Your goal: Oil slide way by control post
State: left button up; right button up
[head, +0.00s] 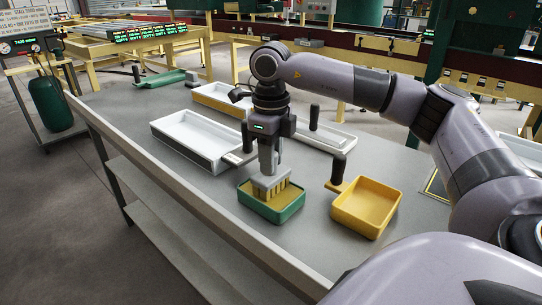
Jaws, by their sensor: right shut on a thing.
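My right gripper (266,172) points straight down over the workbench and is shut on a grey-backed brush (270,187). The brush has pale yellow bristles. Its bristle end is down inside a small green tray (288,214) near the bench's front edge; I cannot tell whether the bristles touch the tray floor. My left gripper is not in view. A post with gauges and a lit display (28,43) stands at the far left, but I cannot tell if it is the control post. I cannot single out the slide way.
A yellow tray (366,208) with a black handle sits right of the green tray. White trays (188,139) and a yellow-sided tray (214,97) lie behind. The bench's left front (190,190) is clear.

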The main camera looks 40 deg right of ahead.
jog(key=shift+r+p, duration=2.9)
jog(key=shift+r, duration=0.6)
